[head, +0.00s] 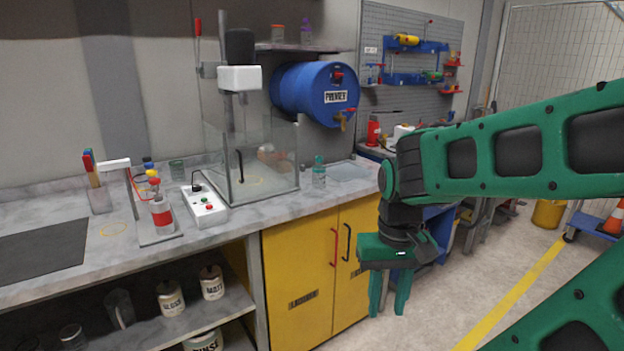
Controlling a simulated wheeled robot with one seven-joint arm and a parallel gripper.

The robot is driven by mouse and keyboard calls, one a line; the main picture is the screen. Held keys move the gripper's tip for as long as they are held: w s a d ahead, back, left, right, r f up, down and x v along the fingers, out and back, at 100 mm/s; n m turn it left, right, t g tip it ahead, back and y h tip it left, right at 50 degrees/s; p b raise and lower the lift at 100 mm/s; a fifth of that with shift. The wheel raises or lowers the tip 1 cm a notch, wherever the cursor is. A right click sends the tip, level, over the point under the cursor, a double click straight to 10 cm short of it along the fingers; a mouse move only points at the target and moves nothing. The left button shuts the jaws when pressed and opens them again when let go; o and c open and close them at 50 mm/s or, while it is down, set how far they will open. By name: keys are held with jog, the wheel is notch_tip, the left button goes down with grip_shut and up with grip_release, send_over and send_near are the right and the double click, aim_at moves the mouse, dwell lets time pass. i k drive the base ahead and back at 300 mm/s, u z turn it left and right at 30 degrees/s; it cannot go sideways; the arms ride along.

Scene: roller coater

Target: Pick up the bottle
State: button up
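A small clear bottle with a teal-green cap (319,176) stands upright on the counter, right of the clear-walled enclosure. Another bottle, white and red with a red cap (161,214), stands on a small stand at the left of the counter. The frame does not show which one the task means. My gripper (388,308) hangs pointing down in front of the yellow cabinet's right side, below counter height. Its two green fingers are apart with nothing between them. It is well away from both bottles.
The grey marbled counter (255,213) has a clear-walled enclosure (222,175) and a control box (204,206) on it. A blue drum (300,90) with a tap hangs above. Labelled jars (171,298) stand on the shelf below. Floor at right is mostly free.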

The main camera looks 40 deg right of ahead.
aim_at(318, 169)
jog(key=u, duration=2.4)
jog(key=k, duration=0.9)
jog(key=z, duration=2)
jog(key=i, duration=1)
